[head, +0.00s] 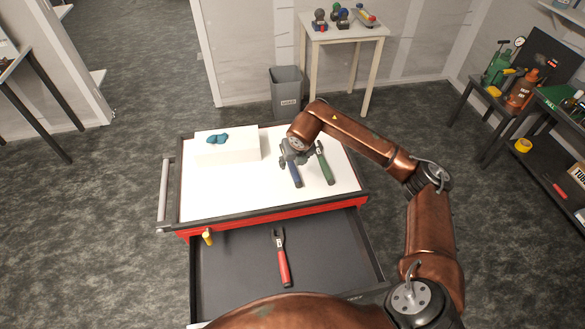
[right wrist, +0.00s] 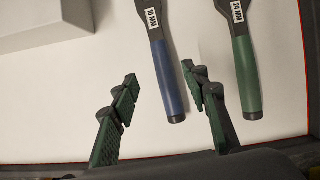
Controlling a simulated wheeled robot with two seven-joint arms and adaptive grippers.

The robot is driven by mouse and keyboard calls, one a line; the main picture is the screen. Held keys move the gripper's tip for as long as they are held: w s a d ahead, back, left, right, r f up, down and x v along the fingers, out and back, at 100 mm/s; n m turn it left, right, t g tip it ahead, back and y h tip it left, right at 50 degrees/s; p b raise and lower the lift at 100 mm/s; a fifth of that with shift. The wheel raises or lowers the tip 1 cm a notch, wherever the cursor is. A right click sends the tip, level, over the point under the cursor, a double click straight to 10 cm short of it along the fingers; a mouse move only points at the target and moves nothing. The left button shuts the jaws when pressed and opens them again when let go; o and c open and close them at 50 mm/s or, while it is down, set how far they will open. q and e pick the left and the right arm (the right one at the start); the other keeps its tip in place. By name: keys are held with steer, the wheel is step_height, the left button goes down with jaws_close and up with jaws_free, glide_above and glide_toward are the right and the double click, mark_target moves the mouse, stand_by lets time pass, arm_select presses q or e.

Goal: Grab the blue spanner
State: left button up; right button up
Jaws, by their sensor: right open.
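The blue spanner (head: 294,176) lies on the white top of the tool cart, its blue handle pointing toward the front. In the right wrist view its blue handle (right wrist: 169,80) runs up between my open fingers and bears a "10 MM" label. My right gripper (right wrist: 162,90) is open, with one finger on each side of the handle; contact is not visible. In the head view my right gripper (head: 294,157) hangs over the spanner's upper part and hides its head. The left gripper is not in view.
A green-handled spanner (head: 324,163) lies close on the right, with the right finger between the handles. A white block (head: 228,148) carries a blue-green item (head: 217,139). The open drawer (head: 335,245) holds a red-handled spanner (head: 282,259). A bin (head: 287,92) stands behind.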

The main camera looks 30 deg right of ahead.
mark_target(293, 166)
steer(key=x, duration=0.5)
steer(key=shift+s+d, duration=0.1)
steer(key=shift+d, duration=0.2)
steer(key=shift+c, duration=0.4)
jaws_close()
